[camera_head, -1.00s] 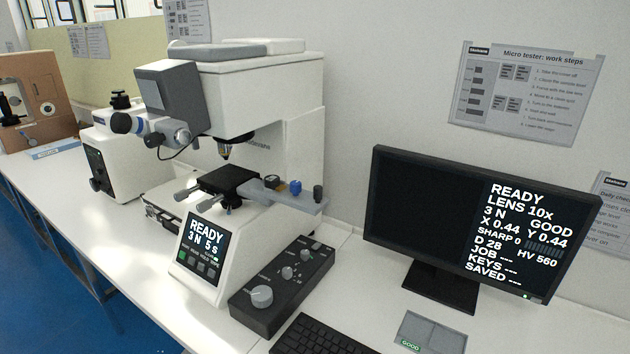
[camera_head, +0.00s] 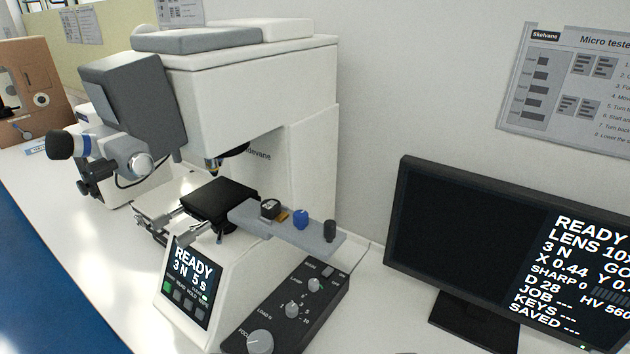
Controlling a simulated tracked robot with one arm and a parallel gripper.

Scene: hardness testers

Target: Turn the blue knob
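The blue knob (camera_head: 301,218) is a small upright cap on a grey shelf bracket (camera_head: 320,238) at the right of the white micro hardness tester (camera_head: 250,85). It stands between a dark square piece (camera_head: 270,208) on its left and a dark upright knob (camera_head: 330,229) on its right. A blue ring also shows on the tester's eyepiece (camera_head: 62,145). My gripper is not clearly in view, and nothing is seen touching the blue knob.
A black control box (camera_head: 290,310) with grey dials stands in front of the bracket. A monitor (camera_head: 420,250) stands at the right, reading READY. The tester's screen (camera_head: 188,280) reads READY, 3 N 5 s.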

